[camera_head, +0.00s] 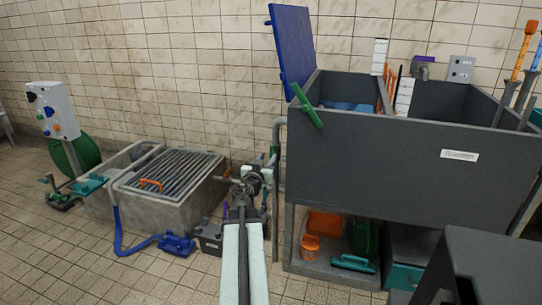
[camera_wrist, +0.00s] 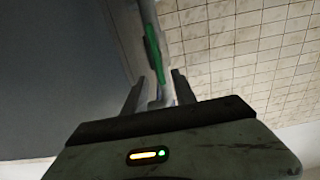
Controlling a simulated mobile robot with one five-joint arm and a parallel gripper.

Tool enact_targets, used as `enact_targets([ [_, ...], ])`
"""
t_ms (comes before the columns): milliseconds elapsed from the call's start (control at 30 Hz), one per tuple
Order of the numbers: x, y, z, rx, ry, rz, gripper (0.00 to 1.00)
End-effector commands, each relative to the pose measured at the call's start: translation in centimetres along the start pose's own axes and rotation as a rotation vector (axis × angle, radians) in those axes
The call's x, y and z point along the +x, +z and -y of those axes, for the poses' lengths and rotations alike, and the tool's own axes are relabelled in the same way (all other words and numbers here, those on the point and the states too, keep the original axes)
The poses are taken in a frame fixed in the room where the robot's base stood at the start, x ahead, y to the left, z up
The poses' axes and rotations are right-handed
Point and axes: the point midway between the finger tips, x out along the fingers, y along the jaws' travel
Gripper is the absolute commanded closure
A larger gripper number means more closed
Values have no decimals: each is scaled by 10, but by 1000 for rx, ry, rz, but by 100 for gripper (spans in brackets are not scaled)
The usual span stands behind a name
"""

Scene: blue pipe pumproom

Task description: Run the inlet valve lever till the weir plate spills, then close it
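The green inlet valve lever (camera_head: 305,104) sits at the upper left corner of the grey tank (camera_head: 380,160), tilted down to the right. In the wrist view the green lever (camera_wrist: 154,52) shows beyond my fingertips, apart from them. My gripper (camera_wrist: 158,88) is open, with nothing seen between its fingers. In the head view my gripper (camera_head: 248,182) is left of the tank and below the lever. A grey divider with orange marks (camera_head: 387,84) stands inside the tank; I cannot tell whether it is the weir plate or whether water spills over it.
A raised blue panel (camera_head: 292,45) stands at the tank's back left. A concrete basin with a grating (camera_head: 170,172) is at left. A shelf under the tank holds an orange bucket (camera_head: 310,246). Open tiled floor (camera_head: 120,265) lies at front left.

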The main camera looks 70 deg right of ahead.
Motion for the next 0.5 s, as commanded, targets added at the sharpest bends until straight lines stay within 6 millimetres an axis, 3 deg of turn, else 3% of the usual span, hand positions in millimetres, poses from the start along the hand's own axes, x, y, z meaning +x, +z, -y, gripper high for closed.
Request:
enact_targets([
  [200,45,0,1,0,2,0,67],
  [300,58,0,1,0,1,0,67],
  [500,61,0,1,0,0,1,67],
])
